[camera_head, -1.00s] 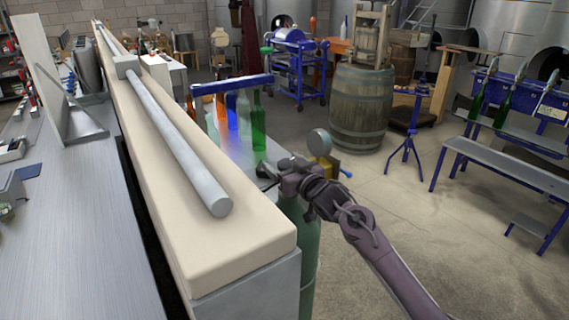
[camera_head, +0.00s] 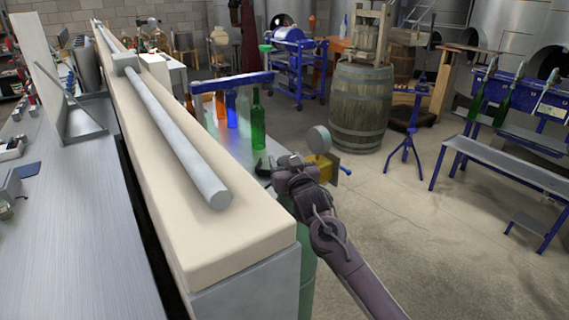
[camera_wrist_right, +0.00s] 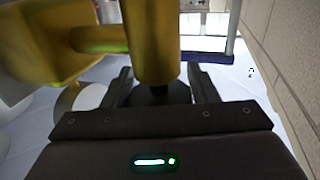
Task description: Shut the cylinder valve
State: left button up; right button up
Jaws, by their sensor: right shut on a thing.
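The green gas cylinder (camera_head: 308,268) stands just past the end of the long pale-topped counter, mostly hidden by my arm and the counter. Its brass regulator (camera_head: 324,168) carries a round gauge (camera_head: 318,139) and a blue knob (camera_head: 346,171). My right gripper (camera_head: 272,166) is at the cylinder's top, beside the regulator. In the right wrist view its fingers (camera_wrist_right: 159,80) are shut on the dark valve handwheel (camera_wrist_right: 158,95), below a brass valve body (camera_wrist_right: 155,40). The handwheel is largely hidden by the brass and the fingers. My left gripper is not in view.
The counter (camera_head: 215,250) with a long grey bar (camera_head: 175,130) runs close on the left. Behind the cylinder, colored bottles (camera_head: 258,120) stand under a blue rail (camera_head: 232,83). A barrel (camera_head: 360,105) and a blue stand (camera_head: 405,150) are farther back.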

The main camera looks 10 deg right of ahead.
jog(key=shift+d+m+h, duration=0.1)
jog(key=shift+m+h, duration=0.5)
jog(key=shift+h, duration=0.4)
jog(key=o, duration=1)
jog(key=shift+c, duration=0.2)
jog(key=shift+s+f+b, duration=0.1)
jog(key=shift+s+b, duration=0.2)
jog(key=shift+s, duration=0.25)
jog(key=s+b, duration=0.1)
jog(key=s, duration=0.5)
jog(key=shift+s, duration=0.35)
